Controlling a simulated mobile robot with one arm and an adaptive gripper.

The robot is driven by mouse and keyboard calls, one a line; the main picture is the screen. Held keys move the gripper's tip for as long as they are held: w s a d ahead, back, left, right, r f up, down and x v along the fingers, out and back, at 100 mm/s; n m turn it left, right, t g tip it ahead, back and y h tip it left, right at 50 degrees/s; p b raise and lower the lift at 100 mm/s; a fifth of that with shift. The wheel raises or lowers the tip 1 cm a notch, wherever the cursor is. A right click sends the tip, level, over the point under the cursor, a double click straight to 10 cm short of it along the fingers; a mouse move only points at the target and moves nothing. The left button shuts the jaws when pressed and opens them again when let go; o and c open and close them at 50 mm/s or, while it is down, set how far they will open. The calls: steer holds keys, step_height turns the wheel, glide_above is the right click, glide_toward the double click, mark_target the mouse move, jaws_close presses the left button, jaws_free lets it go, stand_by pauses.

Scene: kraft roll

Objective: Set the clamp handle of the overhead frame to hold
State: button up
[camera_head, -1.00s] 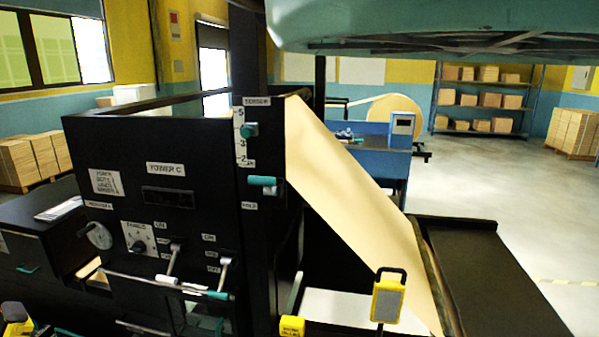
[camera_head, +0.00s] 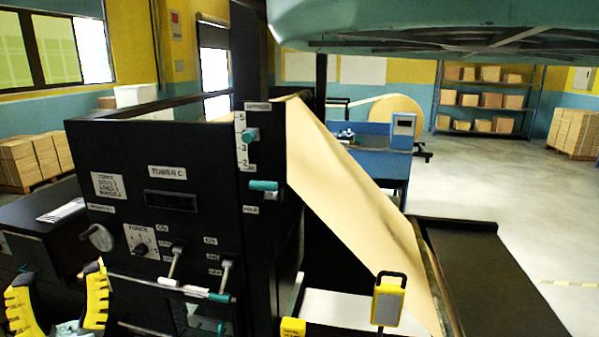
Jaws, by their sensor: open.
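The clamp handle (camera_head: 263,185), a short teal bar, sticks out level from the black post on the right of the Tower C panel. A small label (camera_head: 250,209), probably reading HOLD, sits just below it. A second teal knob (camera_head: 250,136) is higher up beside a white numbered scale (camera_head: 241,140). My gripper (camera_head: 58,268) shows at the lower left with its two yellow fingers spread wide and nothing between them. It is well left of and below the clamp handle, apart from it.
The black Tower C panel (camera_head: 150,200) carries a dial (camera_head: 140,248) and two levers (camera_head: 174,262) (camera_head: 225,275) below the handle. A tan paper web (camera_head: 350,190) slopes down right of the post. Open floor (camera_head: 530,200) lies at the right.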

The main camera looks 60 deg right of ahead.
steer(key=w+d+g, duration=0.1)
steer(key=d+g, duration=0.2)
steer(key=d, duration=0.4)
steer(key=w+d+f+g+p, duration=0.1)
steer(key=d+g, duration=0.2)
steer(key=d, duration=0.4)
steer(key=w+d+g+p, duration=0.1)
steer(key=d+g, duration=0.1)
steer(key=d, duration=0.4)
steer(key=shift+w+d+f+n+g+y, duration=0.2)
steer(key=shift+d+n+g+y, duration=0.1)
steer(key=shift+d+n+g, duration=0.1)
jaws_close()
steer(key=s+d+r+g+y+p, duration=0.2)
steer(key=d+g, duration=0.3)
steer(key=d, duration=0.8)
steer(key=shift+s+d, duration=0.3)
steer(key=shift+s, duration=0.05)
